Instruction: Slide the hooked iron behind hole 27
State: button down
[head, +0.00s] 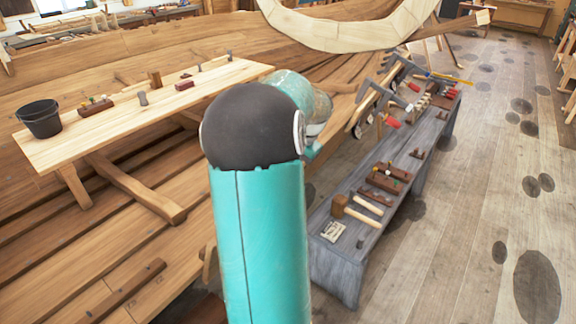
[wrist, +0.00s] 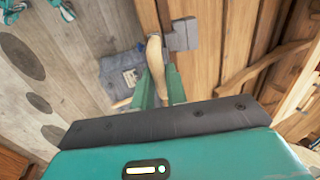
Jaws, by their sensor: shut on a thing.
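In the wrist view my gripper (wrist: 160,80) has its green fingers closed around a pale, curved wooden handle. A blocky grey metal head (wrist: 181,32) shows beyond the fingers, beside the handle's far end; I take handle and head together as the hooked iron. The head appears against or in front of brown planks; I cannot tell if it touches them. The wooden hull (head: 130,50) fills the left and middle of the head view. Hole 27 cannot be picked out in either view. In the head view my own arm hides my gripper and the iron.
A grey bench (head: 350,262) with mallets, planes and clamps stands right of my arm. A pale plank table (head: 100,122) with a black bucket (head: 40,118) and small tools lies across the hull at left. A pale curved frame (head: 345,35) hangs above. The floor at right is open.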

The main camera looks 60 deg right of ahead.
jog(key=shift+d, duration=0.35)
jog(key=shift+s+r, duration=0.1)
dwell(0.4)
jog(key=c, duration=1.3)
grip_release()
jog(key=shift+a, duration=0.1)
jog(key=shift+r, duration=3.95)
